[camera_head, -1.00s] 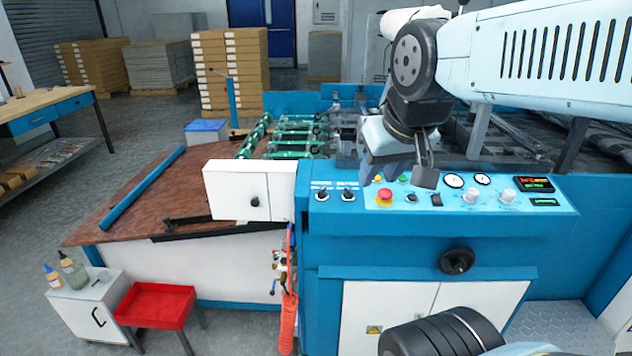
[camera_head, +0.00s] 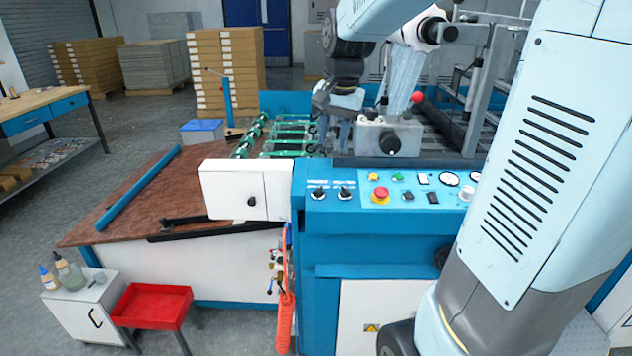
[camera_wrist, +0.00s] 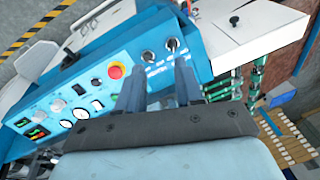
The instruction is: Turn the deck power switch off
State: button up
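The blue control panel (camera_head: 400,192) carries two black rotary switches at its left end, a left one (camera_head: 319,193) and a right one (camera_head: 344,193). Their white labels are too small to read, so I cannot tell which is deck power. Both knobs also show in the wrist view, one (camera_wrist: 148,56) beside the other (camera_wrist: 171,44). My gripper (camera_head: 333,135) is behind and above the panel's left end, apart from the switches. In the wrist view its two fingers (camera_wrist: 159,72) are spread with nothing between them, pointing toward the knobs.
A red emergency button (camera_head: 380,194), small buttons, a black rocker switch (camera_head: 433,197) and gauges (camera_head: 449,179) sit right of the knobs. A white box (camera_head: 248,190) adjoins the panel's left end. Green rollers (camera_head: 290,140) and a grey block with a knob (camera_head: 389,137) lie behind.

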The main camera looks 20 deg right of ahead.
aim_at(319, 189)
jog(key=w+f+m+g, duration=0.25)
jog(key=w+f, duration=0.25)
jog(key=w, duration=0.3)
jog(key=shift+t, duration=0.45)
jog(key=f, duration=0.4)
jog(key=w+f, duration=0.1)
jog(key=f, duration=0.8)
jog(key=shift+w+f, duration=0.2)
jog(key=shift+c, duration=0.4)
